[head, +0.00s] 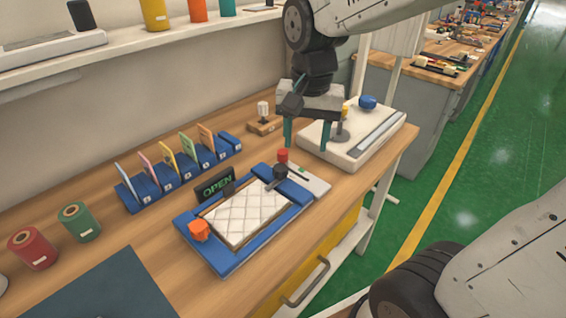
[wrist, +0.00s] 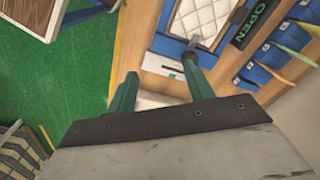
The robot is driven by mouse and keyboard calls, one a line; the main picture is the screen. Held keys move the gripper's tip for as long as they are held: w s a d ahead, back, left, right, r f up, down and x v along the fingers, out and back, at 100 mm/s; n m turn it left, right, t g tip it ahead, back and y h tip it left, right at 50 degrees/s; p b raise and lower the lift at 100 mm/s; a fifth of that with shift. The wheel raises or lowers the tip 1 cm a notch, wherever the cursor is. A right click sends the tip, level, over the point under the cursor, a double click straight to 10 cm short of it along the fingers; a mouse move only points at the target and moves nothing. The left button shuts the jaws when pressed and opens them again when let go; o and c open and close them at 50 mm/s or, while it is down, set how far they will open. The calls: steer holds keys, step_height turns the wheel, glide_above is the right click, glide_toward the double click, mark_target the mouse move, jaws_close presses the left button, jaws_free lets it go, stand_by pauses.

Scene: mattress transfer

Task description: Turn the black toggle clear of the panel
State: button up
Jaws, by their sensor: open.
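The black toggle (head: 280,172) sits at the far right corner of the blue frame (head: 238,262), and its short arm points toward the white quilted panel (head: 240,215). My gripper (head: 306,143) is open and empty, above and beyond the black toggle, pointing down. In the wrist view my gripper (wrist: 161,70) shows both green fingers apart. The quilted panel (wrist: 203,18) and the blue frame (wrist: 168,45) show past the fingertips.
A white device (head: 365,142) stands on the right, a blue card rack (head: 140,199) at the left. Red (head: 32,249) and green (head: 80,222) spools stand at the left.

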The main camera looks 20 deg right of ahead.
mark_target(280, 167)
steer(key=w+f+m, duration=0.1)
steer(key=w, duration=0.2)
steer(key=w+a+f+m, duration=0.1)
steer(key=w+f, duration=0.1)
steer(key=w+f+m, duration=0.2)
steer(key=w, duration=0.1)
steer(key=shift+w+a+f, duration=0.15)
steer(key=shift+w+a, duration=0.15)
steer(key=shift+a, duration=0.05)
steer(key=shift+w+f, duration=0.1)
steer(key=shift+f, duration=0.2)
step_height(280, 167, down, 7)
steer(key=shift+f, duration=0.1)
steer(key=c, duration=1)
